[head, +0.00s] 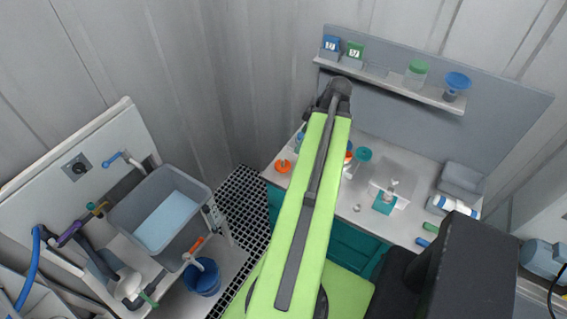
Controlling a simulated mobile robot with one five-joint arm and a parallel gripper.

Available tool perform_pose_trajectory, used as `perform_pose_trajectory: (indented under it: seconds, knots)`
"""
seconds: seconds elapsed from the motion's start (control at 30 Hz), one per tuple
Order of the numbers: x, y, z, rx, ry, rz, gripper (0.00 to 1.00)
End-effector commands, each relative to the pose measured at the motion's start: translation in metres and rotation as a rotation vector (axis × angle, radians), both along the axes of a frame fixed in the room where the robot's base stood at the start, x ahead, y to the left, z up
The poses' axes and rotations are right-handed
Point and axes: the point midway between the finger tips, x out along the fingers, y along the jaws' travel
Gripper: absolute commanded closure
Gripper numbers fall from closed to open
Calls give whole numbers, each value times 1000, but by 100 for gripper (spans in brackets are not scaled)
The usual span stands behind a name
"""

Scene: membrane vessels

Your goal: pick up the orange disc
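The orange disc (283,166) appears as a small round orange thing near the left end of the white counter (340,212), just left of my green arm. It looks flat on the counter, with a darker mark on it. My arm rises across the middle of the head view and ends at a dark joint above the counter. My gripper does not show, so I cannot see what it holds.
Small bottles and a teal-topped item (363,154) stand behind my arm. A shelf (390,82) above holds boxes and jars. A white bottle with blue bands (455,206) lies at right. A grey sink (160,212) and blue bucket (203,277) are at left.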

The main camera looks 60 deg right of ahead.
Motion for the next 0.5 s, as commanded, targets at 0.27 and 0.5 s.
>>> perform_pose_trajectory:
  seconds: [0.27, 0.5]
  knots:
    - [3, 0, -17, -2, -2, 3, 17]
    - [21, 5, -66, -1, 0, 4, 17]
